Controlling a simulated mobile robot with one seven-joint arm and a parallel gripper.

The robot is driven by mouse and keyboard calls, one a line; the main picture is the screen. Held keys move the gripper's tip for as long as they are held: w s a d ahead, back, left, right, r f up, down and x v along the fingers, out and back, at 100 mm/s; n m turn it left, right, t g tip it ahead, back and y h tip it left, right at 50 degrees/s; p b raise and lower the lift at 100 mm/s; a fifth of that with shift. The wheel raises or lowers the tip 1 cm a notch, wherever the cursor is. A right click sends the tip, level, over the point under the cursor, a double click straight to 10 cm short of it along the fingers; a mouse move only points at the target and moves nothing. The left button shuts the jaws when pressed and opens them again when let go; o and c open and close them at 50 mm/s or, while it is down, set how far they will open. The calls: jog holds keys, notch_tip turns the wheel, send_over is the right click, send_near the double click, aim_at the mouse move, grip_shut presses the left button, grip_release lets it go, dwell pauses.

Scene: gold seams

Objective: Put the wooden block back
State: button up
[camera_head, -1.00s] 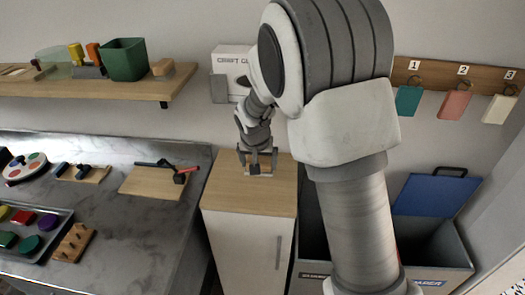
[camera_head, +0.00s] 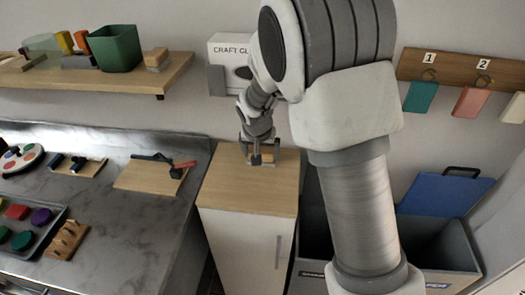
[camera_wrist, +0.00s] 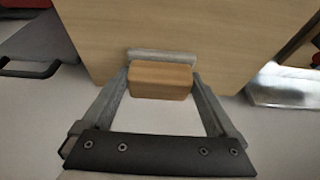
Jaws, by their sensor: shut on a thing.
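The wooden block (camera_wrist: 160,80) is a small light-brown block between my fingertips in the wrist view. My gripper (camera_head: 262,156) is shut on it, low over the wooden top of the white cabinet (camera_head: 232,193). A flat grey strip (camera_wrist: 160,54) shows just beyond the block in the wrist view. I cannot tell whether the block touches the cabinet top. In the head view the block is small and partly hidden by my gripper.
A wall shelf (camera_head: 120,83) at upper left bears a green container (camera_head: 115,48) and another wooden block on a grey piece (camera_head: 155,58). The grey counter (camera_head: 135,222) holds boards and a tray. An open grey bin (camera_head: 435,245) stands right. Numbered tags hang above it.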

jog(key=shift+f+b, duration=0.2)
jog(key=shift+b, duration=0.1)
jog(key=o, duration=0.9)
jog(key=shift+r, duration=0.1)
jog(key=shift+o, duration=0.2)
jog(key=shift+r, duration=0.1)
